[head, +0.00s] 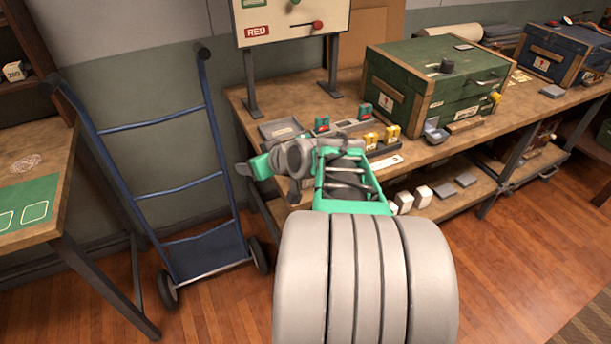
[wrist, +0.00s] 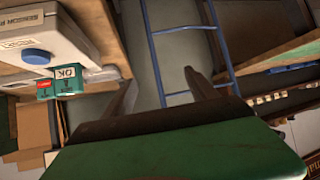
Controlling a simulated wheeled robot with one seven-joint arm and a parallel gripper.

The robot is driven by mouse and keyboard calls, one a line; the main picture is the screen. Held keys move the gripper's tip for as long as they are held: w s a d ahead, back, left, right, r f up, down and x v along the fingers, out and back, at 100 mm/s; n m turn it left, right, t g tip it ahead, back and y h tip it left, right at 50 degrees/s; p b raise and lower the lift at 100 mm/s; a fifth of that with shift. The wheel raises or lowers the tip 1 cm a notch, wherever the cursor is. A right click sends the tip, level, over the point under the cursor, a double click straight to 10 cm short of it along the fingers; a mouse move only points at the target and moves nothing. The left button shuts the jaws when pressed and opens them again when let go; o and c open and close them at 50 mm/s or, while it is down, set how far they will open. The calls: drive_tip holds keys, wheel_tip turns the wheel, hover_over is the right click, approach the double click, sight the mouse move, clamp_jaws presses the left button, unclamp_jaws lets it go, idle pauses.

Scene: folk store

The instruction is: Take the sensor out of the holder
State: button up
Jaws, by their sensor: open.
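My gripper (head: 246,169) points left in the head view, at the bench's left end, with nothing seen between its fingers. In the wrist view its two dark fingers (wrist: 163,94) stand apart with an empty gap. A pale box labelled "SENSOR RE…" (wrist: 60,30), its label cut off, is left of the fingers in the wrist view. It has a blue round part (wrist: 37,57). A teal block marked "OK" (wrist: 68,82) is below it. In the head view, teal blocks (head: 322,124) and yellow blocks (head: 391,132) stand on the bench. I cannot tell which piece is the sensor or its holder.
A blue hand truck (head: 178,185) stands left of my gripper, near the wall. A grey tray (head: 282,130) lies at the bench's left end. A signboard (head: 290,22) and a green chest (head: 425,85) stand on the bench. Another table (head: 35,195) is at far left.

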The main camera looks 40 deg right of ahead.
drive_tip(key=d+f, duration=0.1)
drive_tip(key=d, duration=0.1)
drive_tip(key=d+f+t+h+b, duration=0.1)
drive_tip(key=d+f, duration=0.1)
drive_tip(key=d, duration=0.1)
drive_tip(key=s+d+f+m+t+b, duration=0.1)
drive_tip(key=d, duration=0.2)
drive_tip(key=shift+f, duration=0.15)
drive_tip(key=s+d+h, duration=0.1)
drive_tip(key=d, duration=0.1)
drive_tip(key=d+m+t+h+b, duration=0.1)
drive_tip(key=d, duration=0.2)
drive_tip(key=s+d+t+h+b, duration=0.1)
drive_tip(key=d, duration=0.1)
drive_tip(key=shift+s+d+r+m, duration=0.3)
drive_tip(key=shift+s+d+r, duration=0.05)
drive_tip(key=shift+d+r, duration=0.05)
drive_tip(key=x, duration=0.7)
drive_tip(key=shift+w, duration=0.15)
drive_tip(key=shift+c, duration=0.6)
clamp_jaws()
